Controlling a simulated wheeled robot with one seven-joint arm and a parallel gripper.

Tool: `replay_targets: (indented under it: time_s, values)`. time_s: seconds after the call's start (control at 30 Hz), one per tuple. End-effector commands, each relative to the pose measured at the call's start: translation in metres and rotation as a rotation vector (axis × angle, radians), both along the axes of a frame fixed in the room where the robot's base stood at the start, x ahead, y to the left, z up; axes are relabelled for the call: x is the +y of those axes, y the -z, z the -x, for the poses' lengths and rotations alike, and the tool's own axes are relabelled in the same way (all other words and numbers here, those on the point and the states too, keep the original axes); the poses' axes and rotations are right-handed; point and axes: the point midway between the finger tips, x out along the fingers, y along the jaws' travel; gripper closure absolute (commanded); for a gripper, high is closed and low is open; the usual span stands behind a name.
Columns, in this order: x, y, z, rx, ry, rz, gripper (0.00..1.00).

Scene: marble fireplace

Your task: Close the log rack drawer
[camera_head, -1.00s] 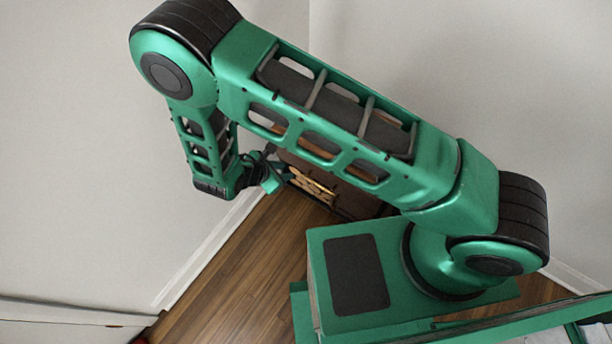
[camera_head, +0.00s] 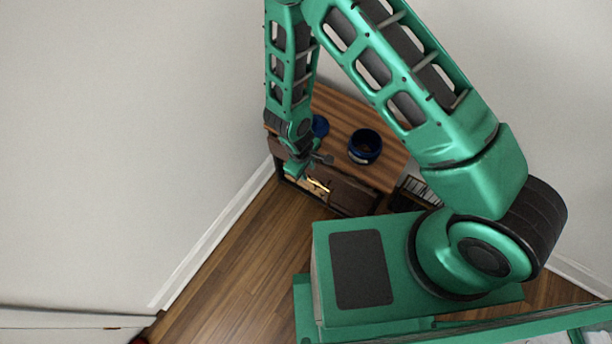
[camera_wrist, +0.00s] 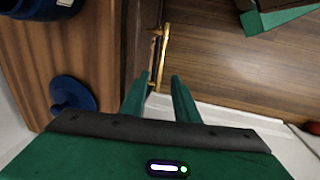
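The log rack is a low wooden cabinet whose top (camera_head: 340,112) shows in the corner in the head view; it also fills the left of the wrist view (camera_wrist: 105,60). Its dark drawer front (camera_head: 350,194) faces the floor side, with a brass handle (camera_head: 318,186). In the wrist view the handle (camera_wrist: 163,55) lies just ahead of my fingertips. My gripper (camera_head: 298,170) is at the left part of the rack's front. How far the drawer stands out is unclear.
A dark blue pot (camera_head: 364,146) and a blue lid (camera_head: 320,126) sit on the rack top. White walls stand behind and left. The wooden floor (camera_head: 240,235) before the rack is clear. A black rack (camera_head: 420,190) stands at right.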

Motion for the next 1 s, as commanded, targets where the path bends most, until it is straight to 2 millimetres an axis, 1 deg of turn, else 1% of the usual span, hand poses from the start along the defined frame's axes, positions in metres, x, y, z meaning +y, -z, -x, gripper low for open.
replay_targets:
  time_s: [0.03, 0.2, 0.4, 0.6, 0.9, 0.97, 1.0]
  values:
    - [-0.002, 0.009, 0.000, 0.003, 0.000, 0.003, 0.72]
    - [-0.005, 0.035, -0.004, 0.001, -0.002, 0.003, 0.72]
    - [-0.007, 0.059, -0.009, -0.001, -0.003, 0.002, 0.72]
    - [-0.009, 0.069, -0.011, -0.001, -0.003, 0.002, 0.72]
    - [-0.008, 0.070, -0.011, -0.001, -0.003, 0.002, 0.72]
    - [-0.008, 0.070, -0.011, -0.001, -0.003, 0.002, 0.86]
    - [-0.008, 0.070, -0.011, -0.001, -0.003, 0.002, 0.96]
